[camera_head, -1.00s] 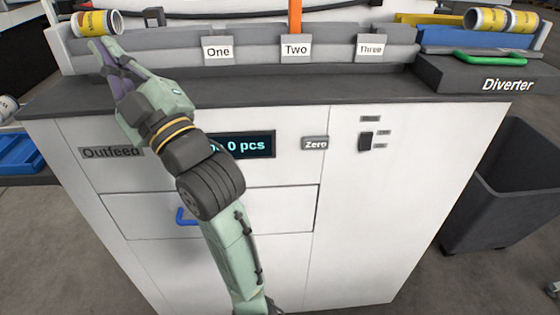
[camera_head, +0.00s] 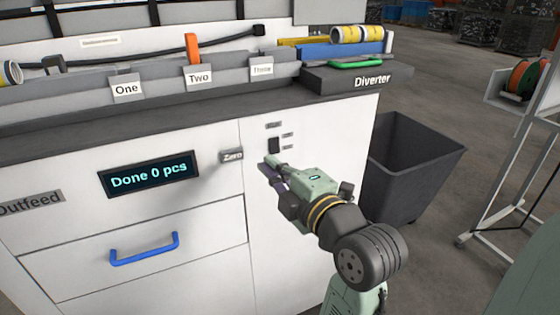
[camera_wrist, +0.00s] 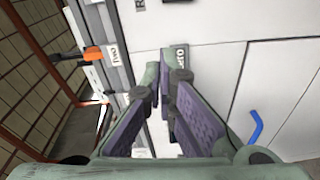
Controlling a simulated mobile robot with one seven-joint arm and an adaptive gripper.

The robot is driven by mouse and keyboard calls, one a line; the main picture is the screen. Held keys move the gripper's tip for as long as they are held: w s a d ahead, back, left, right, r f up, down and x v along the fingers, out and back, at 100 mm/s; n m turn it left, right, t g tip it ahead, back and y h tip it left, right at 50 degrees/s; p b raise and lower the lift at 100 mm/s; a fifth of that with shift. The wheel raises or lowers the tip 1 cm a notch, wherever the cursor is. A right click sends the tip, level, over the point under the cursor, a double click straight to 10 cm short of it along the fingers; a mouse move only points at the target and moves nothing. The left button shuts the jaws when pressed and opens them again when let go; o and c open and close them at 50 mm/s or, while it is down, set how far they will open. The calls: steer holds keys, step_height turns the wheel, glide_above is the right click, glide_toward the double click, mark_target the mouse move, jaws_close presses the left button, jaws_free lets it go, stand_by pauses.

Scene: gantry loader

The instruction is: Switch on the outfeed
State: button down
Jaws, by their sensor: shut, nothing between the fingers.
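The white cabinet carries a grey "Outfeed" plate (camera_head: 32,203) at its left. A small black switch (camera_head: 274,145) sits on the right front panel, with small labels too fine to read. My gripper (camera_head: 268,165) is shut and empty, its tips just below the switch in the head view. I cannot tell whether they touch the panel. In the wrist view, the shut fingers (camera_wrist: 166,78) point toward the cabinet beside the "Zero" button (camera_wrist: 181,54), and the switch is not clearly visible there.
The "Zero" button (camera_head: 231,156) is left of my gripper. A display (camera_head: 150,175) reads "Done 0 pcs". A blue drawer handle (camera_head: 145,249) sticks out below. A green handle (camera_head: 355,64) lies on the "Diverter" block (camera_head: 340,80). A grey bin (camera_head: 415,160) stands at the right.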

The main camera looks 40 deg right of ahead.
steer(key=s+d+f+g+h, duration=0.1)
steer(key=s+d+f, duration=0.2)
steer(key=s, duration=0.3)
steer(key=shift+s+d, duration=0.3)
steer(key=shift+d, duration=0.2)
steer(key=shift+h, duration=0.3)
steer(key=p, duration=0.5)
glide_toward(274, 153)
steer(key=x, duration=0.6)
steer(key=shift+d, duration=0.15)
steer(key=shift+w+d+f, duration=0.1)
steer(key=shift+w+f, duration=0.05)
steer(key=shift+w, duration=0.3)
